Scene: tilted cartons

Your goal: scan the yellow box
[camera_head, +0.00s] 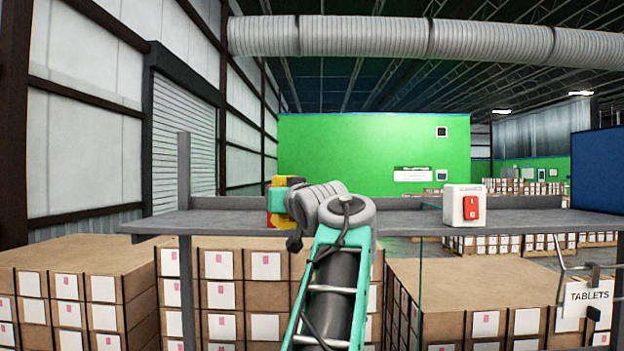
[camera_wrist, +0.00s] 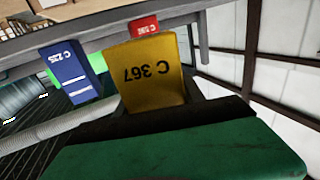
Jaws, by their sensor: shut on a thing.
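In the head view, my arm reaches toward the shelf. A patch of yellow box (camera_head: 290,182) shows just left of and behind my wrist, with teal and red patches close by. The arm hides most of the box and jaws there.
A grey shelf (camera_head: 400,222) spans the view. A white unit with a red front (camera_head: 464,206) stands right of my arm. The wrist view shows a blue box (camera_wrist: 66,72) and a red box (camera_wrist: 144,26) near the yellow one. Stacked cartons (camera_head: 70,270) stand below.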

